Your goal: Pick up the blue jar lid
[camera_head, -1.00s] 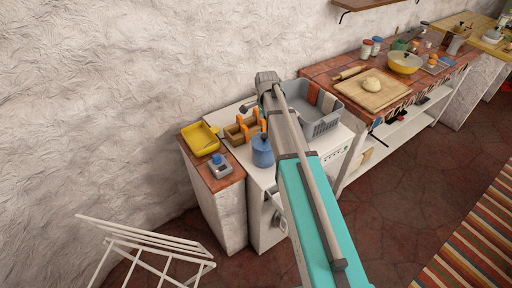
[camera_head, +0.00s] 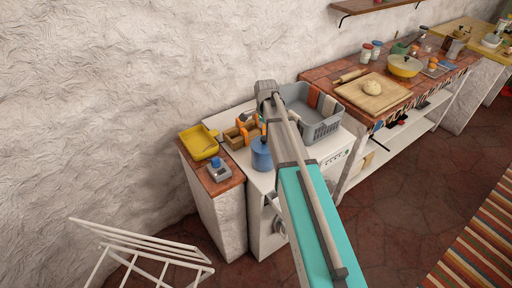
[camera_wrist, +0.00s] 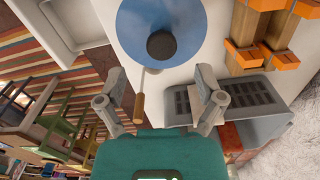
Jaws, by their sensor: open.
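The blue jar lid (camera_wrist: 138,28) is a round blue disc with a dark knob, at the top middle of the wrist view, cut by the upper edge. In the head view a blue jar (camera_head: 262,158) stands on the white counter; its top is partly crowded by my arm. My gripper (camera_wrist: 160,92) is open and empty. Its two fingers are spread on either side below the lid's lower edge in the wrist view, apart from the knob. In the head view my arm hides the fingers.
A wooden caddy with orange handles (camera_head: 240,137) stands beside the jar, and a grey basket (camera_head: 325,131) lies to its right. A yellow tray (camera_head: 198,141) and a grey item with a blue top (camera_head: 217,170) rest on the tiled end. A white rack (camera_head: 145,246) stands in front.

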